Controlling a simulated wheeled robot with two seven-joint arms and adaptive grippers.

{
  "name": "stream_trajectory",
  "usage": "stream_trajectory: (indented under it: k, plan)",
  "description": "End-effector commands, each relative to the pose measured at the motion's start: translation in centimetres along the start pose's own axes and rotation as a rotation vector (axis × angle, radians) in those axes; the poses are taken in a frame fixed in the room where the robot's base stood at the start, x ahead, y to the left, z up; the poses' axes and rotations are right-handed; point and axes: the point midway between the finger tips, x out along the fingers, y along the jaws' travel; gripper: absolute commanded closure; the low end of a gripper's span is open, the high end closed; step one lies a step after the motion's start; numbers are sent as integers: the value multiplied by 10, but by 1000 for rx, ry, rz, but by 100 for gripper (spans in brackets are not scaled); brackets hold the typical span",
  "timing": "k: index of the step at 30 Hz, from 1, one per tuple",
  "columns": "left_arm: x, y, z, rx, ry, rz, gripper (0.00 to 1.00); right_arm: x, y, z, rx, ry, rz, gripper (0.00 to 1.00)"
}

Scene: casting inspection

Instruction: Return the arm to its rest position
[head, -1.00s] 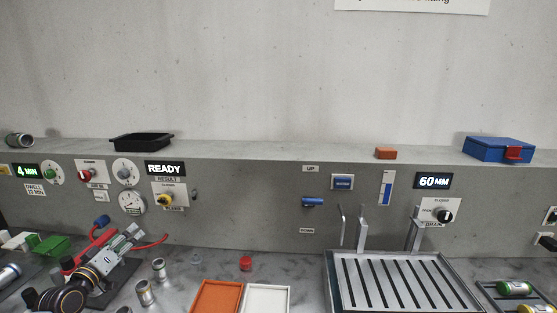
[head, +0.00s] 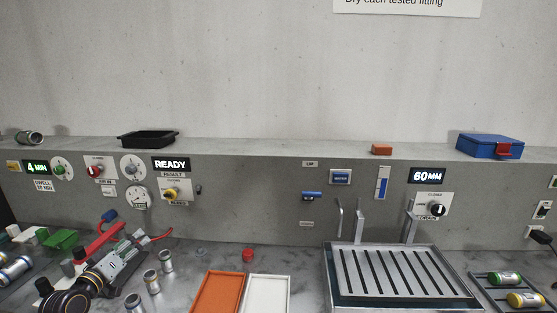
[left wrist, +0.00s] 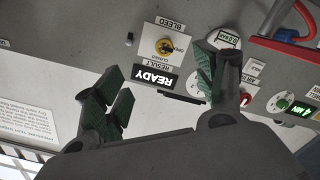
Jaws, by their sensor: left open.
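My left arm comes in from the lower left in the head view. Its gripper (head: 138,236) is above the left part of the counter, in front of the panel with the READY display (head: 171,164). In the left wrist view the two dark green-padded fingers (left wrist: 162,88) stand wide apart with nothing between them. Beyond them are the READY display (left wrist: 153,77) and the yellow bleed knob (left wrist: 165,47), with no contact visible. My right gripper is not in view.
Metal fittings (head: 151,281) stand close to my left arm. An orange tray (head: 217,291) and a white tray (head: 267,293) lie at the front middle. A slatted drain rack (head: 398,273) is on the right. A red hose (head: 160,237) is beside the gripper.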

Motion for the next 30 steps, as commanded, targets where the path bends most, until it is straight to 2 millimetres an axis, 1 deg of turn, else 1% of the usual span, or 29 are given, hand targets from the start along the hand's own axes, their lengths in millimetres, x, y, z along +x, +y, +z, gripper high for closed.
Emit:
stream_trajectory:
  k: [8, 14, 17, 21, 23, 24, 26, 27, 30]
  plan:
    - [-6, 8, 38, 44, -87, -14, 29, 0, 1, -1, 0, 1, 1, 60]
    - [-16, 17, 85, 97, -196, -32, 29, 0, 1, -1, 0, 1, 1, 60]
    - [-26, 24, 116, 134, -271, -44, 29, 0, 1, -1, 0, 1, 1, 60]
    - [-46, 36, 165, 202, -399, -66, 29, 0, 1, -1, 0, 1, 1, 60]
    - [-56, 40, 184, 233, -453, -76, 29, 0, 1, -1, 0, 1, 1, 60]
    - [-64, 43, 197, 253, -489, -83, 29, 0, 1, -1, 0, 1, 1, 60]
    - [-75, 48, 214, 281, -540, -93, 29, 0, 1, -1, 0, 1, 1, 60]
    - [-83, 51, 225, 301, -575, -101, 29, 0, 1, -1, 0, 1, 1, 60]
    - [-103, 58, 249, 347, -657, -120, 29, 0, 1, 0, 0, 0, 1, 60]
